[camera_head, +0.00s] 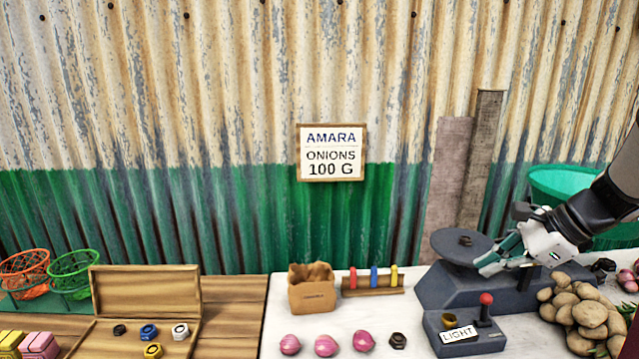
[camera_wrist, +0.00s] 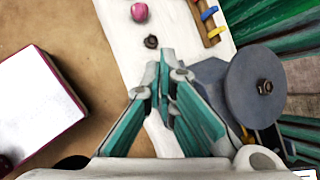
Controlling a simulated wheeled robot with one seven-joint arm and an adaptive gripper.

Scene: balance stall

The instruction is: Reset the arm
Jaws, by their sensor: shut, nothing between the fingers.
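My gripper (camera_head: 484,264) is at the right of the head view, with its teal fingers pointing left beside the pan of a dark grey scale (camera_head: 440,290). The fingers are shut and empty. In the wrist view the gripper (camera_wrist: 166,62) points up the picture over the white cloth. The scale's round pan (camera_head: 447,247) bears one dark nut-shaped weight (camera_head: 465,240). Both also show in the wrist view, the pan (camera_wrist: 240,102) and the weight (camera_wrist: 264,87), to the right of the fingers. I cannot tell whether the fingers touch the scale.
A box labelled LIGHT (camera_head: 436,322) with a red-knobbed lever stands before the scale. Potatoes (camera_head: 580,315) lie right of it. Onions (camera_head: 326,346), a dark nut (camera_head: 398,341), a paper bag (camera_head: 312,294) and a peg rack (camera_head: 373,290) stand left. A wooden case (camera_head: 145,291) holds several weights.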

